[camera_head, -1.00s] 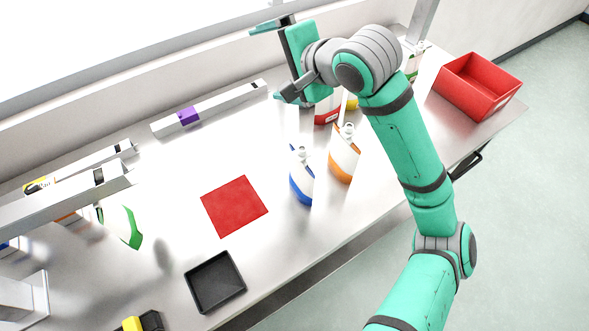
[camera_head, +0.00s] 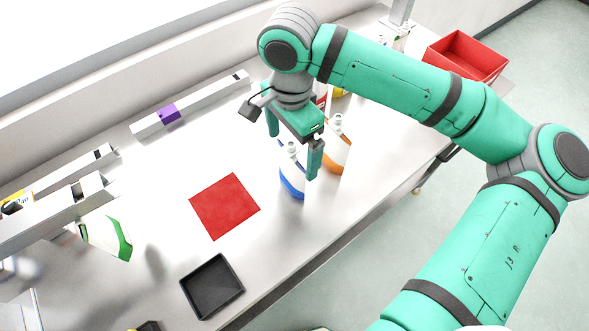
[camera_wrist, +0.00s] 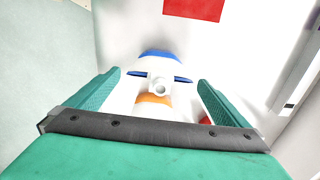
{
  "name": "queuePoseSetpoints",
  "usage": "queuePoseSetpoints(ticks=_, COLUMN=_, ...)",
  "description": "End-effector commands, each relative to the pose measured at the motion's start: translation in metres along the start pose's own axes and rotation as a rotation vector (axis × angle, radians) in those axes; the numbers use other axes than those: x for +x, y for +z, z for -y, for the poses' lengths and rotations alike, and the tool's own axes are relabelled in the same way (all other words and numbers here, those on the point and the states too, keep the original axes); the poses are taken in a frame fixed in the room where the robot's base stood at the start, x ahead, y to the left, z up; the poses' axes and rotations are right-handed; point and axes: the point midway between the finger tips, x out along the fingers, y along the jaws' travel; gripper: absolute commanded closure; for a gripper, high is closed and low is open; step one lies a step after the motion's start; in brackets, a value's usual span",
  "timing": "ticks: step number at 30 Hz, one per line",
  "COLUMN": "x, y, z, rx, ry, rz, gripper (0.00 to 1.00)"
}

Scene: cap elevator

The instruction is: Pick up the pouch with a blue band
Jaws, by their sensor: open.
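The pouch with a blue band (camera_head: 292,184) stands upright on the metal table, white with a spout on top. My gripper (camera_head: 294,150) is open and pointing down over it, with one finger on each side in the picture. In the wrist view the blue-banded pouch (camera_wrist: 158,56) shows between the spread fingers of my gripper (camera_wrist: 158,92), its spout towards the camera. I cannot tell whether the fingers reach down beside it.
An orange-banded pouch (camera_head: 336,150) stands close to its right. A red square (camera_head: 225,206) and a black tray (camera_head: 212,286) lie to the left. A green-banded pouch (camera_head: 106,238) is at far left. A red bin (camera_head: 467,56) stands at the back right.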

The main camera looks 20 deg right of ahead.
Motion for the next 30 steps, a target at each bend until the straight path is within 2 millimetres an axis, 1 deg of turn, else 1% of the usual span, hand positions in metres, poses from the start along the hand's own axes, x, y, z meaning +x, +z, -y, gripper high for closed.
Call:
queuePoseSetpoints(ticks=1, x=0.008, y=0.001, z=0.0, rx=-0.002, ry=0.002, rz=0.001, gripper=0.0)
queuePoseSetpoints(ticks=4, x=0.02, y=0.002, z=0.002, rx=-0.005, ry=0.0, rz=0.0, gripper=0.0)
queuePoseSetpoints(ticks=11, x=0.034, y=-0.001, z=0.0, rx=0.0, ry=-0.001, rz=0.0, gripper=0.0)
queuePoseSetpoints(ticks=18, x=0.067, y=-0.004, z=-0.003, rx=0.006, ry=-0.001, rz=0.001, gripper=0.0)
queuePoseSetpoints(ticks=21, x=0.076, y=-0.004, z=-0.003, rx=0.007, ry=-0.002, rz=0.0, gripper=0.0)
queuePoseSetpoints(ticks=24, x=0.08, y=-0.004, z=-0.003, rx=0.007, ry=-0.003, rz=0.0, gripper=0.0)
queuePoseSetpoints(ticks=30, x=0.08, y=-0.003, z=-0.002, rx=0.005, ry=-0.003, rz=0.0, gripper=0.0)
